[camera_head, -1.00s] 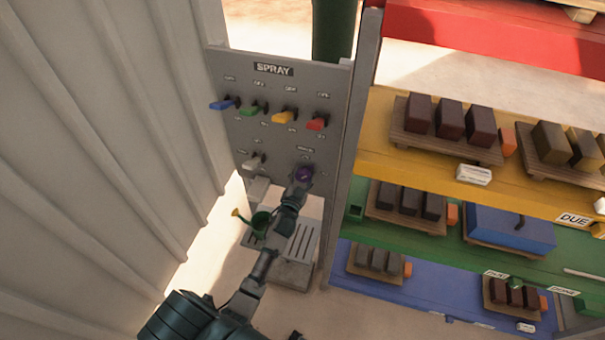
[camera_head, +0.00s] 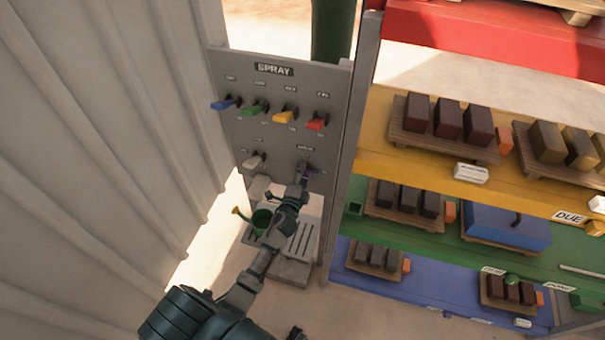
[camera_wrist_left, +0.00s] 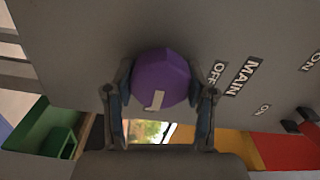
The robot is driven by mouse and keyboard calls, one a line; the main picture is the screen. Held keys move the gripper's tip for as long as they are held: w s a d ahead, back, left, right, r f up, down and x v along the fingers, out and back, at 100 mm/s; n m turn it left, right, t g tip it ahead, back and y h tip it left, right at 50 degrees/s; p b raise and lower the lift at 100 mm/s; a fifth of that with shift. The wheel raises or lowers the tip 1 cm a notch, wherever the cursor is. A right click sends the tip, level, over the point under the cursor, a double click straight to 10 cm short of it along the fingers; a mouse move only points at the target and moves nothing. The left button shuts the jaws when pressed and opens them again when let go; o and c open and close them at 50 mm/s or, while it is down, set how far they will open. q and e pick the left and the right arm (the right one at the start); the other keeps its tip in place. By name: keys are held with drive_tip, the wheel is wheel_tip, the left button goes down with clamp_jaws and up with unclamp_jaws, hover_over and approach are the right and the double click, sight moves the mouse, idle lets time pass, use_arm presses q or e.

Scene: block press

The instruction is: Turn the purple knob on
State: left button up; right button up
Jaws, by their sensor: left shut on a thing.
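The purple knob (camera_head: 310,173) sits low on the right of the grey SPRAY panel (camera_head: 280,145). In the left wrist view the knob (camera_wrist_left: 160,82) shows a white mark at its lower edge. The labels OFF and MAIN (camera_wrist_left: 240,77) are printed beside it. My left gripper (camera_head: 303,172) is at the knob. In the wrist view its two fingers (camera_wrist_left: 163,98) stand on either side of the knob, shut on it. In the head view the gripper partly hides the knob.
Blue (camera_head: 225,103), green (camera_head: 254,107), yellow (camera_head: 285,117) and red (camera_head: 317,123) knobs sit above on the panel, with a white one (camera_head: 254,161) to the left. A green watering can (camera_head: 259,219) stands below. Shelves with blocks fill the right; a corrugated wall (camera_head: 100,130) the left.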

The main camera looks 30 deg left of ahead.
use_arm(q)
drive_tip(key=shift+d+m, duration=0.25)
drive_tip(key=shift+m, duration=0.65)
drive_tip(key=shift+f, duration=0.2)
drive_tip(key=o, duration=1.1)
drive_tip(key=shift+o, duration=0.2)
drive_tip(key=v, duration=1.2)
drive_tip(key=shift+a+f, duration=0.1)
drive_tip(key=shift+a, duration=0.05)
